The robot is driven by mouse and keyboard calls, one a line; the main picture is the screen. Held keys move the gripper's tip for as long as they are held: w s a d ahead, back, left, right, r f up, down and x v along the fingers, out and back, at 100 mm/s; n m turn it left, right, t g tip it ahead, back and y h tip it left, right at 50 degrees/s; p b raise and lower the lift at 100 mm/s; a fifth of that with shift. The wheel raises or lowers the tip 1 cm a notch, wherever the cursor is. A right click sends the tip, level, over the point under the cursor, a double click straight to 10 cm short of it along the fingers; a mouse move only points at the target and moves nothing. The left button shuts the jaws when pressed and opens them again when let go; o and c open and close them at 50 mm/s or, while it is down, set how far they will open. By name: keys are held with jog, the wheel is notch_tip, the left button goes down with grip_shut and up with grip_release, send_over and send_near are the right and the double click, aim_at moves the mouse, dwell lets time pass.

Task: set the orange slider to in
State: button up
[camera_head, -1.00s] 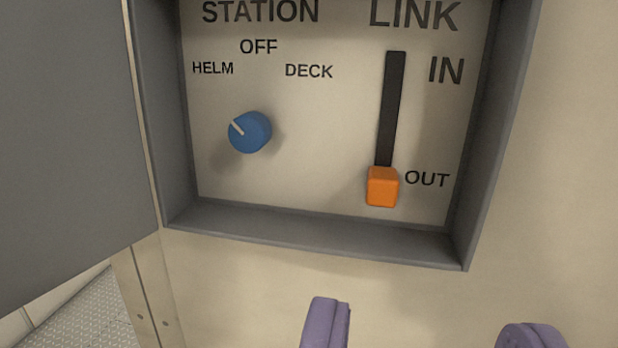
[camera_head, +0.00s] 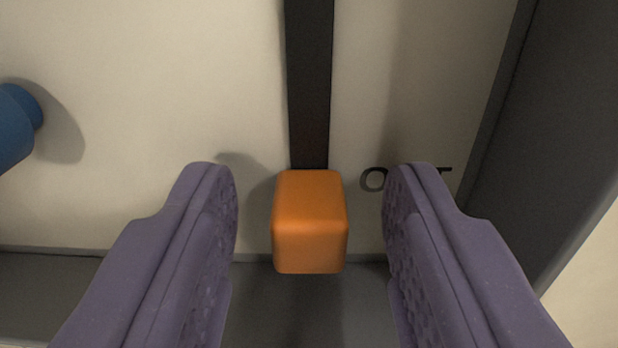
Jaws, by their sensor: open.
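The orange slider (camera_head: 309,222) is a block-shaped knob at the bottom end of a dark vertical slot (camera_head: 309,80), beside the partly hidden OUT label (camera_head: 374,180). My gripper (camera_head: 310,205) is open, with one purple finger on each side of the slider. A gap shows between the slider and each finger, so neither touches it. The right finger covers part of the OUT label. The IN label and the top of the slot are out of view.
A blue knob (camera_head: 14,125) stands out from the panel at the left edge. The grey box frame has a right wall (camera_head: 555,130) near my right finger and a bottom ledge (camera_head: 50,290) below the slider. The panel above the slider is clear around the slot.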

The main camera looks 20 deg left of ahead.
jog(key=shift+c, duration=0.2)
grip_shut()
notch_tip(320, 180, up, 8)
jog(key=p, duration=0.3)
jog(key=shift+f, duration=0.2)
jog(key=shift+c, duration=0.5)
grip_release()
jog(key=shift+o, duration=0.7)
jog(key=shift+f, duration=0.1)
jog(key=v, duration=0.7)
jog(key=shift+s+d, duration=0.15)
jog(key=shift+s, duration=0.2)
